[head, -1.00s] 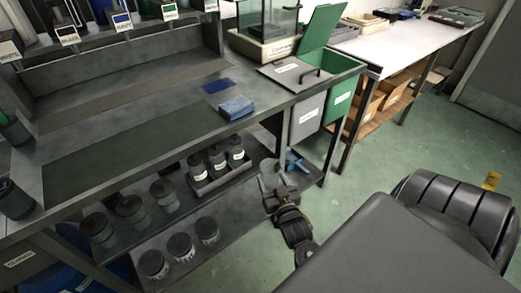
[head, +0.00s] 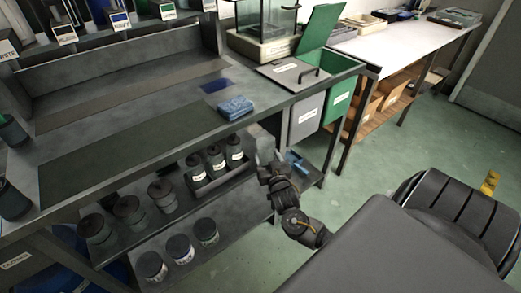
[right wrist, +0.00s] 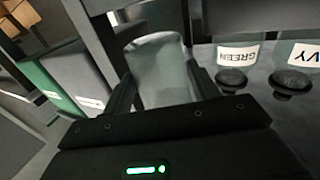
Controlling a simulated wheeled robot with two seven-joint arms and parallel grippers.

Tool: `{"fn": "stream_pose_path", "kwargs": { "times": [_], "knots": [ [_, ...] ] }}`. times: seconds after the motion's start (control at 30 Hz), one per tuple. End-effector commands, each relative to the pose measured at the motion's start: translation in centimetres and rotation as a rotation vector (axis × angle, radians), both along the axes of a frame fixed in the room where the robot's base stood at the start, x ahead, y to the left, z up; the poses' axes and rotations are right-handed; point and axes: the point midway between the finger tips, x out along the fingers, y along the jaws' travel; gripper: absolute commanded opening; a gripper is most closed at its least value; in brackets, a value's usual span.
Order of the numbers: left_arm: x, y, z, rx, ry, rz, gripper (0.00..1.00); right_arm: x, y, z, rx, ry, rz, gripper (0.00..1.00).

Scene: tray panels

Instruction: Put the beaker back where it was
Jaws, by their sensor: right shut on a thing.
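The beaker (right wrist: 160,72) is a translucent pale vessel between the two dark fingers of my right gripper (right wrist: 158,88) in the right wrist view. In the head view my right gripper (head: 266,160) is shut on the beaker (head: 263,142), at the right end of the lower shelf and below the front edge of the bench (head: 150,170). The beaker is small and partly hidden there. I cannot tell whether its base touches anything. My left gripper is not in view.
A holder with labelled bottles (head: 215,158) stands left of the gripper on the shelf; several jars (head: 160,195) stand further left. A blue object (head: 297,163) lies right of it. Grey (head: 305,120) and green bins (head: 338,100) hang behind. A blue cloth stack (head: 235,107) lies on the bench.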

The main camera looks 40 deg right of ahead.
Motion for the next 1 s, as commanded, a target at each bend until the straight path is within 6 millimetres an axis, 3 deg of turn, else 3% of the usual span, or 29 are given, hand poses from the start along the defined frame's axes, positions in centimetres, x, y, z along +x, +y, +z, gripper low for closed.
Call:
{"fn": "stream_pose_path", "kwargs": {
  "times": [0.1, 0.3, 0.5, 0.63, 0.73, 1.0],
  "knots": [
    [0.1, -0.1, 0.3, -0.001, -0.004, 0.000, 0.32, 2.8, -1.3, 0.0, -0.003, -0.002, -0.002, 0.34],
    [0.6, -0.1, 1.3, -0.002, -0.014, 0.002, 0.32, 5.1, -2.3, -0.1, 0.000, 0.000, -0.001, 0.34],
    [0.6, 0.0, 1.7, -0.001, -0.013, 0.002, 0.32, 5.6, -2.4, 0.0, 0.000, 0.000, 0.000, 0.34],
    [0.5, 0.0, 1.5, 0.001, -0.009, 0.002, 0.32, 7.2, -3.2, 0.0, -0.002, -0.001, 0.000, 0.34],
    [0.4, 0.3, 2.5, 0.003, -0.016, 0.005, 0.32, 7.0, -3.0, -2.0, -0.002, 0.004, 0.001, 0.34],
    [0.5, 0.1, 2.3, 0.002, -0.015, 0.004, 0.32, 6.9, -3.0, -3.1, 0.001, 0.000, 0.001, 0.34]
  ]
}}
